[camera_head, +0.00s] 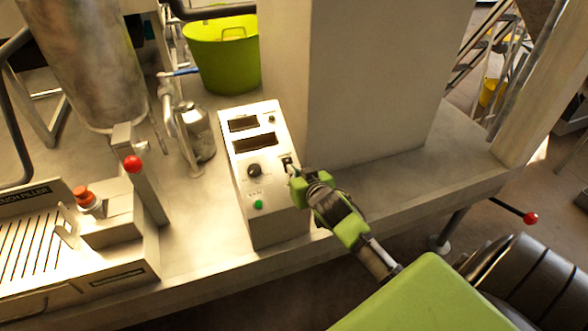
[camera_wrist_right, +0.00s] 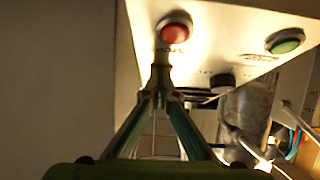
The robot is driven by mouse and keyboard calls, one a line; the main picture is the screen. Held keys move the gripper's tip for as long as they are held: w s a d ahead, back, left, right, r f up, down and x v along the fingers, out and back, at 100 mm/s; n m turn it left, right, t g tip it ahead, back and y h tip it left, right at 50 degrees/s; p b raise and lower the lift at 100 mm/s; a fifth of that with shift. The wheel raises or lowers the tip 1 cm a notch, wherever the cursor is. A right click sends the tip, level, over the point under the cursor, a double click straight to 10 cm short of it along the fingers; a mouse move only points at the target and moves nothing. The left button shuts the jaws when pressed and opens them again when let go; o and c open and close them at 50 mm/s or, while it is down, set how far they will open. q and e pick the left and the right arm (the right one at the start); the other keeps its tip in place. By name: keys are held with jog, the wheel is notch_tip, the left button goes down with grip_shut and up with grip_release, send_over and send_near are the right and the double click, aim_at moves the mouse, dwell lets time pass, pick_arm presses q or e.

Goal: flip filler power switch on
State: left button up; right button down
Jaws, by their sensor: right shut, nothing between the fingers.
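The filler control box (camera_head: 240,190) is white and stands on the bench, with two dark displays, a black knob (camera_head: 254,170) and a green button (camera_head: 258,204). A small black switch (camera_head: 287,161) sits at the right side of its sloping face; I take it for the power switch, but cannot read its position. My right gripper (camera_head: 292,176) is shut and empty, its tips at the panel just below this switch. The wrist view shows the shut fingertips (camera_wrist_right: 160,78) just below a red button (camera_wrist_right: 174,30). Contact cannot be told. My left gripper is not in view.
A grey column (camera_head: 370,80) stands right behind the box. A yellow-green bucket (camera_head: 222,55) stands behind. The bench is bare right of the box.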

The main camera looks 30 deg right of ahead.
jog(key=shift+f, duration=0.15)
jog(key=shift+r+p, duration=0.8)
jog(key=shift+p, duration=0.2)
